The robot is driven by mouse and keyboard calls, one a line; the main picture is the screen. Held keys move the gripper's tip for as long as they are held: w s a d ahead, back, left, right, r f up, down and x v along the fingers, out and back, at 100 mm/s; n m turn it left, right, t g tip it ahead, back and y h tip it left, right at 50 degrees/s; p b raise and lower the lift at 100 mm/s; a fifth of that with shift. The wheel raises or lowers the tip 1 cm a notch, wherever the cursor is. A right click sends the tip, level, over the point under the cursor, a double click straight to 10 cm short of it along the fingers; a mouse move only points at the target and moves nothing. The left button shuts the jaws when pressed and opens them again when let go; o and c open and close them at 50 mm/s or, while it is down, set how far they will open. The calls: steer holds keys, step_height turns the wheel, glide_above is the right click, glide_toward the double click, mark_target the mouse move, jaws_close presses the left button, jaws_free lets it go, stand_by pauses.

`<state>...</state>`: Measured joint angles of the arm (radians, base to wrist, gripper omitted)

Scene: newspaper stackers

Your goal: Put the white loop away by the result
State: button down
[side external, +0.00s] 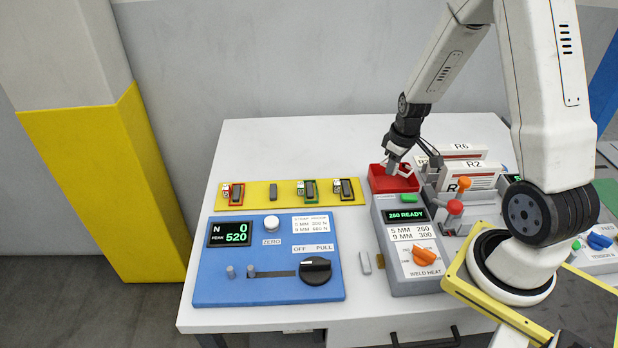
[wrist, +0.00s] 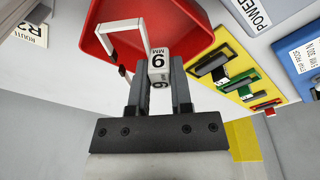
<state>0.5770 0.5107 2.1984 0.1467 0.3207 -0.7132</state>
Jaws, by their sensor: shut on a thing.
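My gripper (side external: 396,168) is over the red bin (side external: 379,184) in the side view. In the wrist view my gripper (wrist: 160,72) is shut on the white loop (wrist: 125,24) by a small white block marked 9 MM (wrist: 158,55). The loop's thin frame reaches out to the left of the fingers, against the red bin (wrist: 185,25). I cannot tell whether the loop touches the bin. In the side view the loop is too small to make out clearly. The blue panel (side external: 215,285) has a display (side external: 230,233) reading N 0 and PEAK 520.
A yellow board (side external: 250,203) holds several small pieces, some in red, green and black frames. A grey weld unit (side external: 415,280) reads 260 READY, close to the bin. White boxes marked R2 and R6 (side external: 461,149) stand right of it. The table's back left is clear.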

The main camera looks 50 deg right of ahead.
steer(key=shift+f, duration=0.1)
steer(key=shift+f, duration=1.95)
steer(key=shift+f, duration=0.6)
steer(key=c, duration=0.5)
jaws_free()
steer(key=shift+c, duration=0.2)
steer(key=shift+r, duration=0.1)
step_height(320, 180, up, 13)
steer(key=s, duration=0.1)
steer(key=shift+s+a, duration=0.15)
steer(key=shift+s, duration=0.1)
